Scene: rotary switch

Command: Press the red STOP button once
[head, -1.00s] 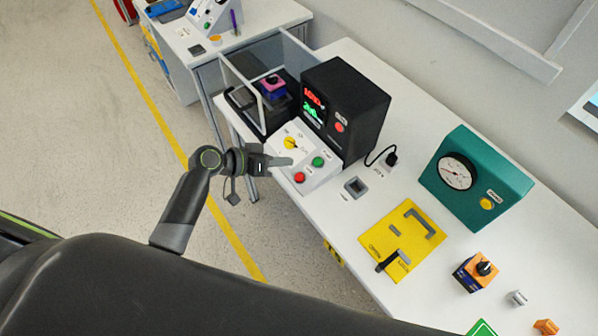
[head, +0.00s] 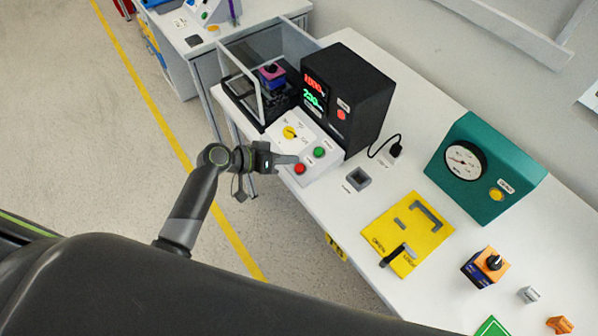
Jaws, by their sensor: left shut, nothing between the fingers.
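The red STOP button (head: 299,169) sits at the lower front of the sloped white control panel (head: 325,172). A green button (head: 319,152) is just to its upper right, and a yellow rotary knob (head: 290,132) is farther up the panel. My left gripper (head: 297,159) is shut and empty, its fingertips pointing right, at the panel's front edge beside the red button. In this view the tips appear just above the button in the picture; I cannot tell whether they touch it. My right gripper is not in view.
A black box with a red and green display (head: 348,98) stands behind the panel. A clear-walled enclosure (head: 251,92) is to its left. A yellow plate (head: 405,236), a teal gauge box (head: 483,172) and an orange-topped switch block (head: 486,266) lie to the right.

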